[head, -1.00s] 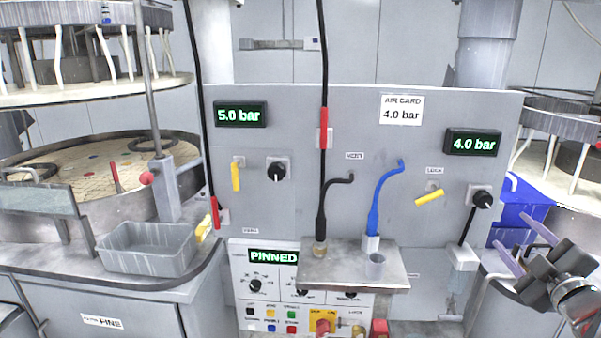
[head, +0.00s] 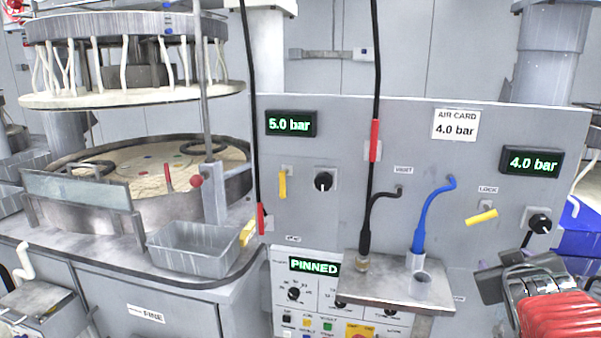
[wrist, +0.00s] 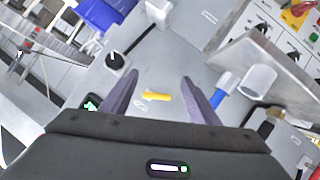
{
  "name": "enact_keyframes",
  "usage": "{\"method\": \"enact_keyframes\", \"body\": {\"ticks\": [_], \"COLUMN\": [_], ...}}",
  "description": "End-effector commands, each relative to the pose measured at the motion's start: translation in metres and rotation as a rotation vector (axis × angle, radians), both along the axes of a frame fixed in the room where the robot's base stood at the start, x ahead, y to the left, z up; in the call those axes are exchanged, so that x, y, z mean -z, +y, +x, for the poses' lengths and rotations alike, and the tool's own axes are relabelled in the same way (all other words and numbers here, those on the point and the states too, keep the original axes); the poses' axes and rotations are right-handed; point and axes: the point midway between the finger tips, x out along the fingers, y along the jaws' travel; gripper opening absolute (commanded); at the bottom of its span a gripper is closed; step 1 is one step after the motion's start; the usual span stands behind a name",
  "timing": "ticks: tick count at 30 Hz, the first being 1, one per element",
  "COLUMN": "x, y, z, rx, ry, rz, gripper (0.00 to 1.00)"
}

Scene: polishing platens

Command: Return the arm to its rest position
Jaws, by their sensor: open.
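My gripper shows in the wrist view (wrist: 160,100) with its two purple-grey fingers spread apart and nothing between them. A yellow lever (wrist: 157,95) on the grey panel shows beyond the gap between the fingers, apart from them. In the head view my arm is at the lower right, in front of the panel's right end. The fingertips are hard to make out there, as my wrist and red arm part cover much of that corner. The same yellow lever (head: 481,217) sits tilted below the LOCK label.
A metal shelf (head: 385,283) with a cup (head: 420,285) and hose fittings juts from the panel, left of my arm. Blue bins (head: 583,228) stand at the right. A grey tray (head: 192,250) sits on the left bench. The display reads PINNED (head: 314,265).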

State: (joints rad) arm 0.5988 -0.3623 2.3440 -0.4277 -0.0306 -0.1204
Motion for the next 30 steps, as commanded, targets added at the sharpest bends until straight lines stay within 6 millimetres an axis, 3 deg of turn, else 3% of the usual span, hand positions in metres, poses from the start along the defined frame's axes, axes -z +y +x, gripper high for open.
{"method": "enact_keyframes", "body": {"ticks": [1, 11, 21, 27, 30], "x": [0.004, 0.044, 0.086, 0.101, 0.104], "y": [0.019, 0.127, 0.24, 0.281, 0.287], "z": [-0.001, -0.035, -0.104, -0.141, -0.147], "rx": [-0.009, -0.043, -0.131, -0.18, -0.185], "ry": [0.015, 0.17, 0.396, 0.509, 0.529], "rz": [0.035, 0.277, 0.502, 0.576, 0.588], "gripper": [0.55, 0.55, 0.55, 0.55, 0.55]}}
